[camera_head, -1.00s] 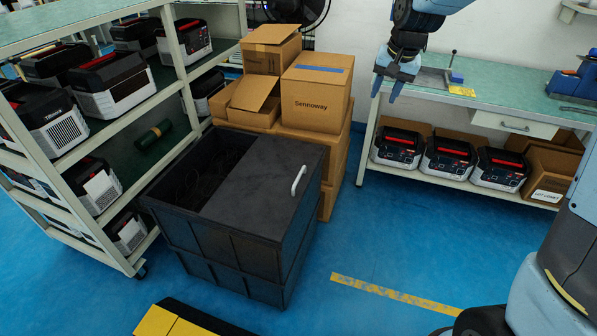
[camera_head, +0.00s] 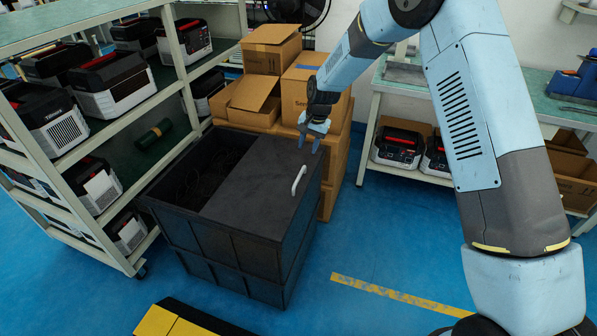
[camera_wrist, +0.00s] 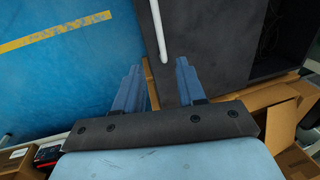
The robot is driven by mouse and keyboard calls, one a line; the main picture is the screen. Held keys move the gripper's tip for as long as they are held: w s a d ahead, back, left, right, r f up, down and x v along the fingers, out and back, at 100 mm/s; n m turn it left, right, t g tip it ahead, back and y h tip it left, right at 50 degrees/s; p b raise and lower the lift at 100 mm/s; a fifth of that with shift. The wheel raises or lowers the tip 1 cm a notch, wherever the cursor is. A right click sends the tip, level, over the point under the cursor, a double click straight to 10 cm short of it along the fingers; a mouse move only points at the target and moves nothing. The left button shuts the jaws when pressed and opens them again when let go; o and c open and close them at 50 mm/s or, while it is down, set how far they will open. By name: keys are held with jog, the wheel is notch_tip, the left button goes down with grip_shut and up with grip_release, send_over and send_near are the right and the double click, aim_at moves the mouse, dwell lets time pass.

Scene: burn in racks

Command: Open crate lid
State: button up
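The black crate (camera_head: 215,250) stands on the blue floor, left of the middle in the head view. Its dark lid (camera_head: 255,185) covers the right part of the top, and the left part is open to a dark inside. A white bar handle (camera_head: 299,179) sits near the lid's right edge. In the wrist view the handle (camera_wrist: 158,28) lies beyond the fingertips, and the lid (camera_wrist: 205,45) fills the upper right. My gripper (camera_head: 312,143) is above the crate's far right corner. In the wrist view my gripper (camera_wrist: 158,80) has its fingers spread, with nothing between them.
Cardboard boxes (camera_head: 265,100) are stacked right behind the crate, close under my gripper. A shelf rack (camera_head: 165,85) with several devices stands close on the left. A workbench (camera_head: 375,100) is at the back right. Blue floor (camera_head: 350,245) is free right of the crate.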

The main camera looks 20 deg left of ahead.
aim_at(300, 174)
jog(key=a+f, duration=0.1)
jog(key=f, duration=0.8)
jog(key=a+f, duration=0.1)
jog(key=f, duration=0.3)
jog(key=shift+a+f, duration=0.15)
jog(key=shift+a, duration=0.2)
jog(key=shift+w, duration=0.1)
grip_shut()
